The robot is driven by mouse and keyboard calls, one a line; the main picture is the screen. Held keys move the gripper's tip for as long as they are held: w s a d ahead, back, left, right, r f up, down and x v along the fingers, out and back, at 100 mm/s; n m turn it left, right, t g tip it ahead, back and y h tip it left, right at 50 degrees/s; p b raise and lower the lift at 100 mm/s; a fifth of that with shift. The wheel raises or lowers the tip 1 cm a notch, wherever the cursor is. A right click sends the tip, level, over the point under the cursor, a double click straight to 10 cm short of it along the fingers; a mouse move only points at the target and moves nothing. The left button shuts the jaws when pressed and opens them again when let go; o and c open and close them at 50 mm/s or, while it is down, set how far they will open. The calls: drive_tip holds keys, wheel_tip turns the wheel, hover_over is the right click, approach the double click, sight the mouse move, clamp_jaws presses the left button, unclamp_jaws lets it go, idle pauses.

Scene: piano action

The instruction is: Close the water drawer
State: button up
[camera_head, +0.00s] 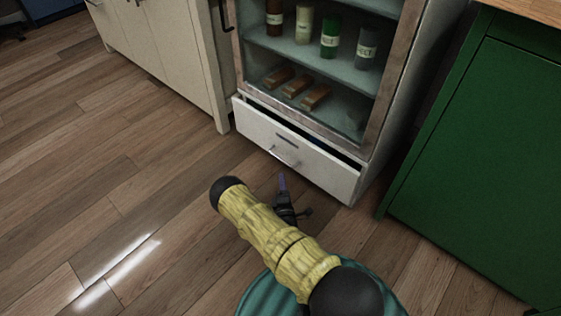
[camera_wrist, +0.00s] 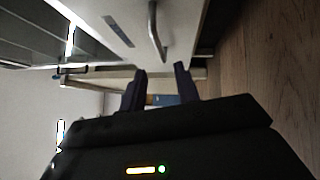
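The drawer (camera_head: 318,172) is the white one at the bottom of the glass-fronted cabinet. It stands partly open, with a dark gap along its top edge. Its curved metal handle (camera_head: 284,158) sits under a small dark label plate (camera_head: 287,138). My gripper (camera_head: 282,184) is low in front of the drawer, just below the handle in the picture. In the wrist view the two dark fingers of my gripper (camera_wrist: 160,80) are apart with nothing held between them. The drawer handle (camera_wrist: 156,32) shows beyond the fingertips, apart from them.
Cabinet shelves hold several bottles (camera_head: 329,38) and brown bars (camera_head: 297,87). A white cupboard (camera_head: 172,50) stands at left and a green cabinet (camera_head: 485,140) at right. Wooden floor (camera_head: 110,190) is clear in front and to the left.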

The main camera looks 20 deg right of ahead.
sight(281, 159)
drive_tip(key=b+x, duration=0.3)
drive_tip(key=x, duration=0.6)
drive_tip(key=shift+w, duration=0.4)
drive_tip(key=shift+w+d+r, duration=0.15)
drive_tip(key=shift+w, duration=0.2)
clamp_jaws()
